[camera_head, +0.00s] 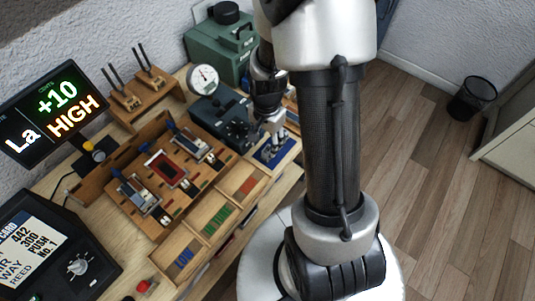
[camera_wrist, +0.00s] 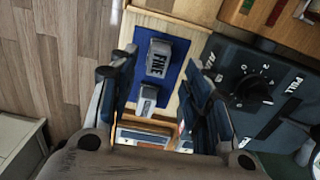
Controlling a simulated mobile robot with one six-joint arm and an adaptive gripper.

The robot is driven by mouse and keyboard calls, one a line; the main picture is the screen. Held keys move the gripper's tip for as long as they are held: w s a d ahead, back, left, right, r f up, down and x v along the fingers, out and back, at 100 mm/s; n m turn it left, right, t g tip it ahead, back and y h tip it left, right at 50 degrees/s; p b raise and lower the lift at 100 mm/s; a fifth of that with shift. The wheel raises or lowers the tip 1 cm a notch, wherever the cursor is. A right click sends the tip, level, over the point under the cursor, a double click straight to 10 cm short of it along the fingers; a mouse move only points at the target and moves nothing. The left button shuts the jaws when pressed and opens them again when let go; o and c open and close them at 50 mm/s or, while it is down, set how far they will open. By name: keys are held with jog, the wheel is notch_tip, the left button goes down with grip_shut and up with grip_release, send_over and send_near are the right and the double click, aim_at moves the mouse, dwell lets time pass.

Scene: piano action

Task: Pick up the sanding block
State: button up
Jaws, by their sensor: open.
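A grey block marked FINE (camera_wrist: 158,58), which looks like the sanding block, lies on a blue mat (camera_wrist: 172,77). A smaller grey piece (camera_wrist: 146,99) lies beside it on the same mat, nearer my wrist. My gripper (camera_wrist: 158,88) is open, with one finger on each side of the mat in the wrist view and nothing held between them. In the head view my gripper (camera_head: 275,127) is above the blue mat (camera_head: 281,151) at the right end of the bench. The gripper and arm partly hide the mat there, and I cannot make out the FINE marking.
A dark dial box (camera_wrist: 268,88) stands close to the mat; it also shows in the head view (camera_head: 221,117). Wooden trays with coloured strips (camera_head: 215,215) and a fixture board (camera_head: 160,170) fill the bench's middle. A green case (camera_head: 217,50) stands behind. Open floor lies right.

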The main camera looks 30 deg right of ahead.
aim_at(268, 149)
notch_tip(268, 149, down, 5)
jog(key=shift+d+f+b, duration=0.15)
jog(key=shift+f+b, duration=0.05)
jog(key=shift+b, duration=0.95)
jog(key=shift+c, duration=0.5)
grip_shut()
